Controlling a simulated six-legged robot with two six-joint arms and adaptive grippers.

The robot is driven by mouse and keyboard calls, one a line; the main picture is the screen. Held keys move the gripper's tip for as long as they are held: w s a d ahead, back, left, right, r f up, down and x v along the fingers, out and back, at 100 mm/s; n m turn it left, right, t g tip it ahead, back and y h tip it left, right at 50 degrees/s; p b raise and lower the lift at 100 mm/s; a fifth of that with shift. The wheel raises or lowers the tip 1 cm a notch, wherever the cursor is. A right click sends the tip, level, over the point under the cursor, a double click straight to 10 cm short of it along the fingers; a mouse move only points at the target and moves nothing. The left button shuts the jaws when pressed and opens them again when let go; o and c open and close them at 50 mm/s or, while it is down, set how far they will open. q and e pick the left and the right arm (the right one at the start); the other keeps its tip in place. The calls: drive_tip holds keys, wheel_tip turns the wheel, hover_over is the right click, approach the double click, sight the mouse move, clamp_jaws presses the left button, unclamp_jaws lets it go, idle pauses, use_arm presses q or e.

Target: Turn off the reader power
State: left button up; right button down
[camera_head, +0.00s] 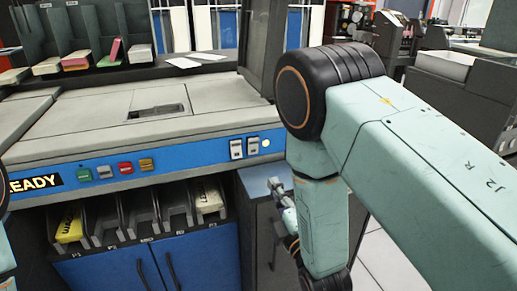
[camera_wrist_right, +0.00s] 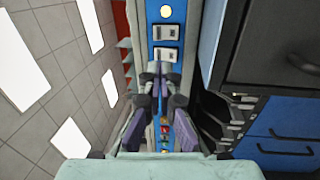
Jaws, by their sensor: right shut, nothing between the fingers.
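The card reader's blue front panel (camera_head: 190,155) carries two pale switches side by side, a left one (camera_head: 236,149) and a right one (camera_head: 253,145). A round pale-yellow lamp (camera_head: 266,142) sits just right of them and looks lit. I cannot read which switch is the power. My right gripper (camera_head: 273,184) is shut and empty, below and slightly right of the switches. In the right wrist view the fingertips (camera_wrist_right: 159,68) appear just below the two switches (camera_wrist_right: 166,44), with the lamp (camera_wrist_right: 166,11) beyond. Contact cannot be told. My left gripper is out of view.
Below are card slots (camera_head: 145,220) and blue cabinet doors (camera_head: 200,262). Card trays (camera_head: 85,60) stand at the back left. Floor shows at the lower right.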

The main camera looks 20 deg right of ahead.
drive_tip(key=b, duration=0.3)
approach(253, 143)
drive_tip(key=w, duration=0.6)
drive_tip(key=shift+w+a+r, duration=0.1)
drive_tip(key=shift+w+r, duration=0.15)
drive_tip(key=shift+r, duration=0.05)
drive_tip(key=shift+w+r, duration=0.15)
drive_tip(key=shift+w+r+g+p, duration=0.3)
drive_tip(key=shift+r+p, duration=0.05)
drive_tip(key=shift+p, duration=0.55)
drive_tip(key=shift+f, duration=0.25)
